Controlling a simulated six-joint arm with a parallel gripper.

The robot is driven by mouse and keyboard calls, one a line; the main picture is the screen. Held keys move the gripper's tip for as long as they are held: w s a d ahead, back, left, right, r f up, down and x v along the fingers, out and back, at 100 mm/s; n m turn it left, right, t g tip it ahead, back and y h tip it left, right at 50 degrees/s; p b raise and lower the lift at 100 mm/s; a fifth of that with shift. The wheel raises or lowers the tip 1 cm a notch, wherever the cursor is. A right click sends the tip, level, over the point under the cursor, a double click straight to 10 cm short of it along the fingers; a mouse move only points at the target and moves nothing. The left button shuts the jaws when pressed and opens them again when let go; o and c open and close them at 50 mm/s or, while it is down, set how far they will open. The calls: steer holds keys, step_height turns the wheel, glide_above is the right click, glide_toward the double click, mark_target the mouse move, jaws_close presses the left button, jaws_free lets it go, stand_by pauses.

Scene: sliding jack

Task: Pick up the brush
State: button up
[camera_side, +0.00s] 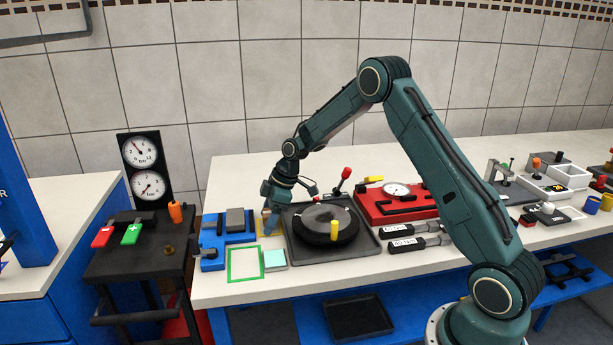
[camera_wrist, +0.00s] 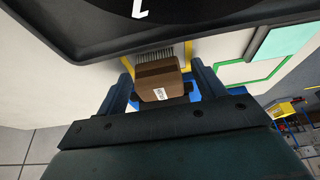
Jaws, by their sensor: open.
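The brush (camera_wrist: 158,80) shows in the wrist view as a brown block with a small white label and dark bristles at its far end. It lies between the two fingers of my gripper (camera_wrist: 161,72), with narrow gaps at both sides. The fingers are open and not visibly touching it. In the side view my gripper (camera_side: 271,208) points down at the left of the black round plate, and the brush is mostly hidden there. A yellow outline (camera_wrist: 187,52) on the table shows beside the bristles.
A black tray with a round plate (camera_side: 325,222) stands close at the right of my gripper. A blue fixture (camera_side: 212,257) is close at the left. A green outline (camera_side: 230,278) and a pale teal block (camera_side: 275,260) lie in front. A red case (camera_side: 385,212) is further right.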

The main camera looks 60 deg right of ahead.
mark_target(268, 212)
stand_by(0.4)
steer(key=c, duration=1.1)
steer(key=shift+r, duration=0.15)
step_height(268, 212, up, 20)
steer(key=shift+f, duration=0.1)
stand_by(0.3)
